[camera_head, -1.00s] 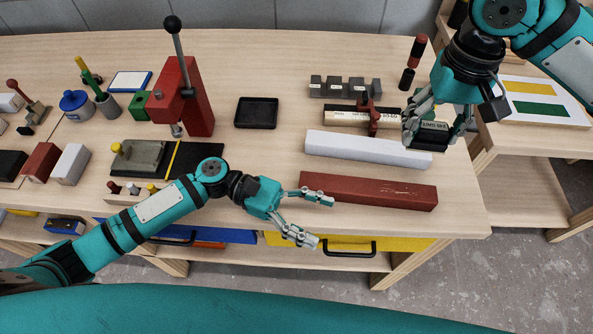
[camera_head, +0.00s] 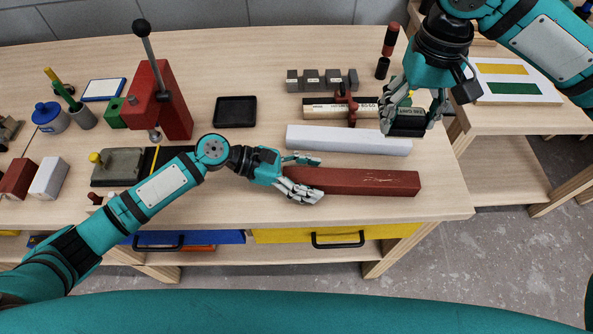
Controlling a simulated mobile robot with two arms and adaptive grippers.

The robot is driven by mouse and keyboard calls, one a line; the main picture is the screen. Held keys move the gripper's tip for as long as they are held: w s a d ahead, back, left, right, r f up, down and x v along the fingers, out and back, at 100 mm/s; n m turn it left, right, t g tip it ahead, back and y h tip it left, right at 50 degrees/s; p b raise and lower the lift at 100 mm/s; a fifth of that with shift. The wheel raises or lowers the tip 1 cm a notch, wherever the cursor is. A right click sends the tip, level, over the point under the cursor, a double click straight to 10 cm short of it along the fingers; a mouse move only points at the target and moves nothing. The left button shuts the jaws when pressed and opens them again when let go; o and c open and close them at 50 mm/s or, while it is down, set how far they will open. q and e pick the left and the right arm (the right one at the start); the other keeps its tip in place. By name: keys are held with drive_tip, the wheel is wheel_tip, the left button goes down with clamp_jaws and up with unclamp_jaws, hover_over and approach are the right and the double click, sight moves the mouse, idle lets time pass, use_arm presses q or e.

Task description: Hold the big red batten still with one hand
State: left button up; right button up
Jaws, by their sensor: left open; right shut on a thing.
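The big red batten (camera_head: 365,182) lies on the bench near its front edge, long side left to right. My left gripper (camera_head: 302,177) is open at the batten's left end, with one finger by its back side and the other by its front side. The fingers partly hide that end, and I cannot tell whether they touch it. My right gripper (camera_head: 408,112) is shut on a dark block (camera_head: 405,127) with a pale label. It holds the block over or beside the right end of the white batten (camera_head: 345,140).
Behind the white batten lie a pale labelled stick (camera_head: 325,108) with a dark red clamp part and a row of grey blocks (camera_head: 322,80). A black tray (camera_head: 235,112) and red lever press (camera_head: 168,100) stand left. Bare bench lies right of the red batten.

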use_arm(q)
drive_tip(key=shift+d, duration=0.2)
clamp_jaws()
idle(0.4)
